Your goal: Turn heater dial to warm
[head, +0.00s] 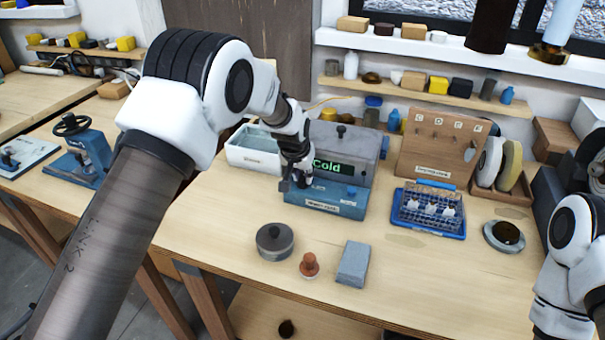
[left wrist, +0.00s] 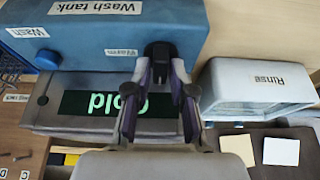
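The blue wash tank (head: 325,197) stands on the bench, with a grey lidded box (head: 350,150) behind it. The box's display (head: 327,167) reads "Cold" in green; it shows upside down in the left wrist view (left wrist: 103,104). My left gripper (head: 297,183) is at the tank's upper left part. In the left wrist view its fingertips (left wrist: 161,62) are at a dark knob-like piece (left wrist: 160,49), which may be the dial. A "Warm" label (left wrist: 120,53) sits beside it. Whether the fingers grip it is unclear. My right gripper is out of view.
A white rinse tub (head: 252,150) stands just left of the tank. A blue tray (head: 429,212) is to the right. A round grey pot (head: 274,241), a reddish knob (head: 309,265) and a grey block (head: 353,264) lie in front.

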